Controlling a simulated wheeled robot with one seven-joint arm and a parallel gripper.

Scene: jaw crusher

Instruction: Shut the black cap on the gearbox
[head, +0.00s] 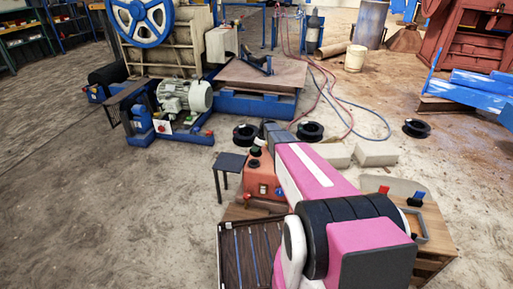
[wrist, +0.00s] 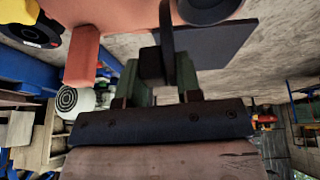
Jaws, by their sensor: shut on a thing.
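The orange-red gearbox (head: 262,178) stands in the middle of the head view, below the front of my pink arm. In the wrist view its orange body (wrist: 112,22) spans the top left. The black cap (wrist: 166,35) shows there as a narrow dark piece, nearly edge-on, beside a round dark fitting (wrist: 208,8) at the top. My gripper (wrist: 162,90) has its two greenish fingers closed around a dark block at the cap's near end. The cap looks tilted up, not flat on the fitting. In the head view my arm hides most of the grip.
A small dark table (head: 229,162) stands left of the gearbox. A slatted dark tray (head: 250,255) and a wooden bench (head: 432,235) lie near my arm. Black rings (head: 310,131) and pale blocks (head: 376,154) lie behind. The floor at left is clear.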

